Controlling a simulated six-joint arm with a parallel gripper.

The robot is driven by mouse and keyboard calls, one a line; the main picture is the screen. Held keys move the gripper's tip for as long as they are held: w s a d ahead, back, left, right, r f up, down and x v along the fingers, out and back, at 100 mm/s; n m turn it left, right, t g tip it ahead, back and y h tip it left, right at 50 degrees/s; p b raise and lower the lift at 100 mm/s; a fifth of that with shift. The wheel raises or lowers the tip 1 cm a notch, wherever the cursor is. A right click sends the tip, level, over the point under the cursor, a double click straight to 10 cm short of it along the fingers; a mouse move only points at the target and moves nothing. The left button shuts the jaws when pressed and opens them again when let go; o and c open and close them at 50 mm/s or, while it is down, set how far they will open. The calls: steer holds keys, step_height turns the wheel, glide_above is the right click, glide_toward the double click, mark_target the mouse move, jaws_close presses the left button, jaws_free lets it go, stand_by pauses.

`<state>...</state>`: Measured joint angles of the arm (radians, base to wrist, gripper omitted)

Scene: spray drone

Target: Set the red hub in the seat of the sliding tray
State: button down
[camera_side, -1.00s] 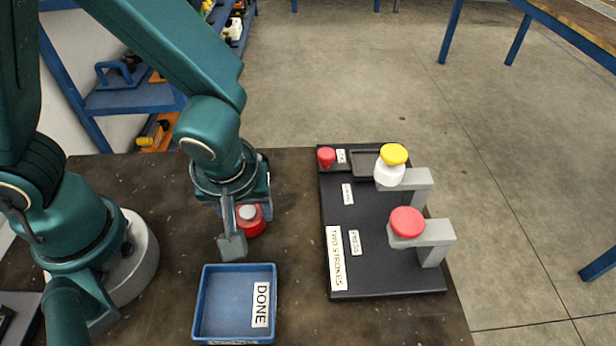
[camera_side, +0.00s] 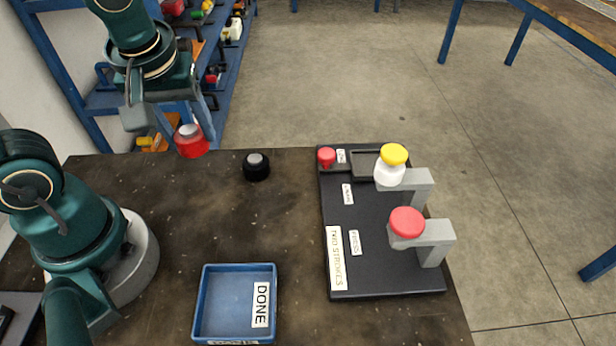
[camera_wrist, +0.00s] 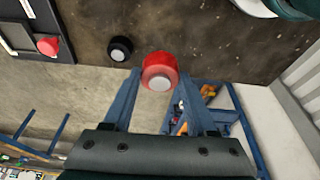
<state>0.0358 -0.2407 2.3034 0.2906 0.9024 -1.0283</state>
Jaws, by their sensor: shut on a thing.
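The red hub (camera_side: 191,141) is a red disc with a pale round centre. My gripper (camera_side: 172,122) is shut on it and holds it high, near the table's back left edge. In the wrist view the hub (camera_wrist: 159,72) sits between the two fingertips. The sliding tray (camera_side: 368,163) is the dark shallow frame at the back of the black fixture board (camera_side: 360,262), with a red knob (camera_side: 326,156) at its left. It lies well to the right of my gripper. The white part with the yellow cap (camera_side: 393,158) overhangs its right side; the seat is partly hidden.
A black hub (camera_side: 256,167) with a grey centre stands on the table between my gripper and the board. A red-capped press (camera_side: 407,224) on a grey bracket stands at the board's front right. The middle table is clear.

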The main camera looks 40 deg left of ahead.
steer(key=shift+a+r, duration=0.25)
steer(key=shift+a, duration=0.15)
steer(key=shift+r+m, duration=0.15)
steer(key=shift+m, duration=0.45)
steer(key=w+d+r+m+t+h, duration=0.1)
steer(key=w+d+r+m, duration=0.1)
steer(key=w+r+m, duration=0.3)
steer(key=w+d+m+h, duration=0.2)
steer(key=w+m, duration=0.2)
steer(key=w, duration=0.2)
steer(key=m+h, duration=0.1)
steer(key=m, duration=0.3)
glide_above(373, 163)
steer(key=s, duration=0.1)
steer(key=f, duration=0.9)
steer(key=shift+s+a+f, duration=0.15)
steer(key=shift+s+f, duration=0.05)
steer(key=shift+f, duration=2.1)
